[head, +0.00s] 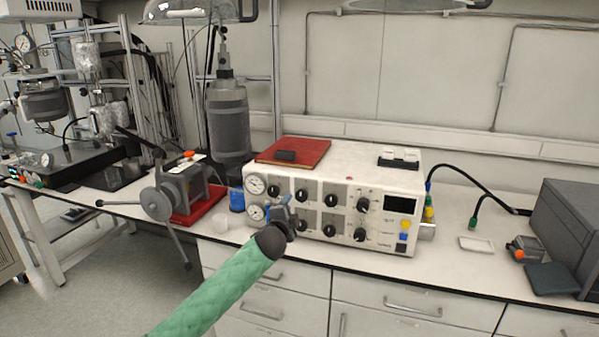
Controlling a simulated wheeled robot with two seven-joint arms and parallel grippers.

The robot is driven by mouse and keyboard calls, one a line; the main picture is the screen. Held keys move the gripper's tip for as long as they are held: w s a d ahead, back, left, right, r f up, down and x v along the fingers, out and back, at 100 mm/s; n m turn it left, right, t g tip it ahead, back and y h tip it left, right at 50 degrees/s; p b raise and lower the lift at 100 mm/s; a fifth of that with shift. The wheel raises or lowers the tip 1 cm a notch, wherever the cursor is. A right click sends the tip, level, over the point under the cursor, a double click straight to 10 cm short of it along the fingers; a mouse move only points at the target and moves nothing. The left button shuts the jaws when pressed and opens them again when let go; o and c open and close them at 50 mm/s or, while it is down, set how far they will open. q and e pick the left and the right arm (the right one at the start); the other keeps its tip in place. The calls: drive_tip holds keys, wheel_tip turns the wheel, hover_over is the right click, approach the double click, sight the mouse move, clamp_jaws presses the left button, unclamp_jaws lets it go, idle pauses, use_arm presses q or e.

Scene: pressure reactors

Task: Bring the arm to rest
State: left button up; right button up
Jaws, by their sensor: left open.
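My left arm, in a green sleeve, reaches in from the bottom of the head view. Its gripper (284,208) is open, just in front of the white control box (345,180) as seen from here, by the lower left gauge and knobs. Nothing clearly shows between its fingers. I cannot tell whether it touches the box. My right gripper does not show.
A vice-like device with long handles (168,195) stands on a red base left of the box. A grey cylindrical reactor (228,120) is behind it. A dark grey case (570,235) sits at the right. Drawers (385,310) are below the bench.

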use_arm(q)
drive_tip(key=s+a+r+n+g+y, duration=0.2)
drive_tip(key=s+a+n+y, duration=0.15)
drive_tip(key=n, duration=0.35)
drive_tip(key=s+a+f+n+g, duration=0.2)
drive_tip(key=s+a+f+g, duration=0.1)
drive_tip(key=s+f, duration=0.75)
drive_tip(key=s+a+f+n+g, duration=0.2)
drive_tip(key=s+f+n, duration=0.1)
drive_tip(key=s+f, duration=0.75)
drive_tip(key=s+a+f+n+g, duration=0.25)
drive_tip(key=s+f, duration=0.55)
drive_tip(key=f, duration=0.4)
drive_tip(key=s+f+g, duration=0.2)
drive_tip(key=s+f, duration=0.4)
drive_tip(key=s, duration=0.3)
drive_tip(key=s+a+f+g, duration=0.1)
drive_tip(key=s+f, duration=0.4)
drive_tip(key=s, duration=0.5)
drive_tip(key=s+f+n+g, duration=0.1)
drive_tip(key=s+f+g, duration=0.2)
drive_tip(key=s+f, duration=0.3)
drive_tip(key=s, duration=0.3)
drive_tip(key=shift+s+a+f, duration=0.15)
drive_tip(key=shift+s+f, duration=0.15)
drive_tip(key=shift+s, duration=0.05)
